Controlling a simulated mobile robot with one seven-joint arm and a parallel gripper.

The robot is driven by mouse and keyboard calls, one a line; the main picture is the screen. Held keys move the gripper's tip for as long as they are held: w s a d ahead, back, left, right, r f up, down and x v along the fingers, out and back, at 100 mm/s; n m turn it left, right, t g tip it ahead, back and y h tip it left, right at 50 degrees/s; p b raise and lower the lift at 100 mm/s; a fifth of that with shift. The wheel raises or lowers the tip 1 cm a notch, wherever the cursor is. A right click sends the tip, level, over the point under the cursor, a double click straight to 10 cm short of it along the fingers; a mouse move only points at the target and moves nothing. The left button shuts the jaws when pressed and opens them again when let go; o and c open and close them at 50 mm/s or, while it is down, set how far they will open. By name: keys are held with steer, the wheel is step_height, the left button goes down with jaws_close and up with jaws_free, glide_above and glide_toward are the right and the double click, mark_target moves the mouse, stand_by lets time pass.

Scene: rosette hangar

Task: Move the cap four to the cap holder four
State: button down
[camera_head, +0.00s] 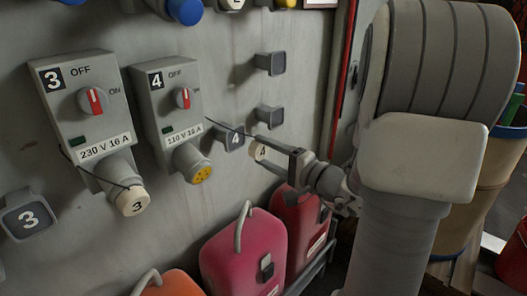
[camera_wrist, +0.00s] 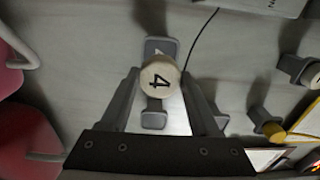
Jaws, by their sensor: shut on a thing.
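Cap four, a cream round cap marked 4 (camera_head: 257,151), is held at the tip of my gripper (camera_head: 270,154), in front of the wall. In the wrist view, cap four (camera_wrist: 158,78) faces the camera between the two fingers of my gripper (camera_wrist: 160,84). Cap holder four, a grey wall bracket marked 4 (camera_head: 229,138), is just left of and slightly above the cap in the head view. In the wrist view, cap holder four (camera_wrist: 160,46) is partly hidden behind the cap. I cannot tell whether cap and holder touch.
Switch box four (camera_head: 165,105) has an uncovered yellow socket (camera_head: 201,173); a thin dark cord runs towards the cap. Switch box three (camera_head: 85,115) carries cap three (camera_head: 133,201). Empty holders (camera_head: 269,116) sit above right. Pink (camera_head: 243,251) and red (camera_head: 302,228) canisters stand below.

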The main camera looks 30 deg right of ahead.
mark_target(236, 139)
steer(key=shift+p+x, duration=0.65)
steer(key=shift+x, duration=2.1)
steer(key=shift+b, duration=1.5)
steer(key=shift+w+a+b, duration=0.2)
steer(key=shift+w+b, duration=0.15)
steer(key=shift+w, duration=0.15)
steer(key=shift+c, duration=0.2)
jaws_free()
